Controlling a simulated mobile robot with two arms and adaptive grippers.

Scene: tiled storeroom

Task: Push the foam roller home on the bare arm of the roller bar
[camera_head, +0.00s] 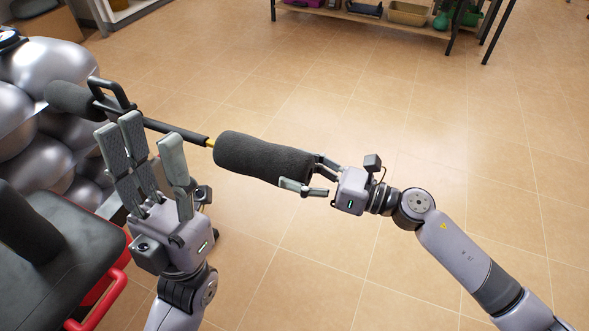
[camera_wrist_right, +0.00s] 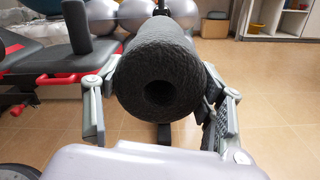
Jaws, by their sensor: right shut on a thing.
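The dark foam roller (camera_head: 262,158) lies level in the head view, its right end in my right gripper (camera_head: 312,175). In the right wrist view the roller (camera_wrist_right: 150,62) shows its hollow end, with fingers on both sides. The bare arm of the roller bar (camera_head: 178,131) reaches right, in line with the roller. A short yellow part (camera_head: 210,142) shows where the arm meets the roller's left end; how far the arm goes inside is hidden. My left gripper (camera_head: 148,132) is open, fingers up, in front of the arm; I cannot tell whether it touches it.
Another foam roller (camera_head: 72,98) is on the bar's far left side, beside a black bracket (camera_head: 108,92). Silver balls (camera_head: 35,65) are stacked at left. A black padded bench (camera_head: 75,240) with red frame stands at lower left. A shelf (camera_head: 350,14) stands at the back. The tiled floor is clear.

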